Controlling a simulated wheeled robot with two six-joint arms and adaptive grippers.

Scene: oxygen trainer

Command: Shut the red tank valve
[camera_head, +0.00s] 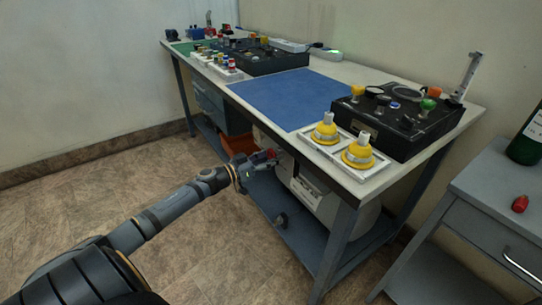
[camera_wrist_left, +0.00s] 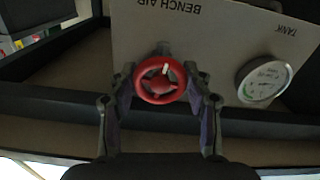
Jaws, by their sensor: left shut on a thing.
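The red tank valve (camera_wrist_left: 160,82) is a round red handwheel with a white mark near its top, on a light panel (camera_wrist_left: 205,40) lettered BENCH AIR and TANK. My left gripper (camera_wrist_left: 160,76) has one finger on each side of the handwheel and is shut on it. A round TANK gauge (camera_wrist_left: 264,82) sits to the right on the panel. In the head view my left gripper (camera_head: 262,160) reaches under the front edge of the bench, with a bit of red showing at its tips. My right gripper is not in view.
The workbench (camera_head: 395,180) stands above, with a blue mat (camera_head: 290,97), a black console (camera_head: 400,115) and two yellow-topped items (camera_head: 357,152) near its front edge. A lower shelf (camera_head: 290,240) and bench legs are close to my left arm. The floor (camera_head: 130,185) at left is clear.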

